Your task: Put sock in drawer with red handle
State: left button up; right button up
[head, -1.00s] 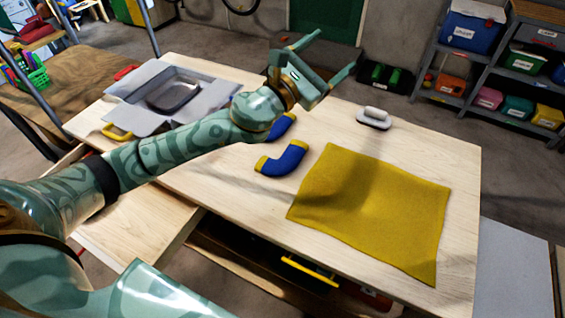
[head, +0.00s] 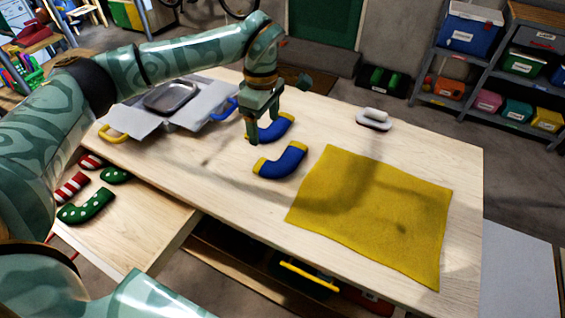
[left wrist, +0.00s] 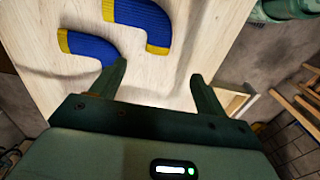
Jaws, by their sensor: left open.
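Two blue socks with yellow ends lie on the wooden table: a nearer sock (head: 281,160) and a farther sock (head: 274,130). Both also show in the left wrist view, one (left wrist: 92,46) close to a fingertip and one (left wrist: 140,16) beyond. My left gripper (head: 263,128) is open, pointing down at the farther sock and partly covering it; I cannot tell whether it touches. A pulled-out wooden drawer (head: 140,240) at the left shows a bit of red at its front, mostly hidden by my arm. My right gripper is not in view.
Red-striped socks (head: 72,188) and green dotted socks (head: 88,207) lie at the drawer's left. A yellow handle (head: 309,274) is below the table edge. A yellow cloth (head: 375,215), a white-handled object (head: 374,118) and a grey tray (head: 170,98) are on the table.

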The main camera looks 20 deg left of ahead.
pick_arm(q)
jog(key=b, duration=0.2)
send_over(267, 165)
notch_tip(267, 165, down, 10)
jog(key=shift+r, duration=0.15)
notch_tip(267, 165, down, 5)
jog(key=shift+f+b, duration=0.1)
jog(key=shift+b, duration=0.75)
jog(key=c, duration=1.1)
jog(key=shift+c, duration=0.3)
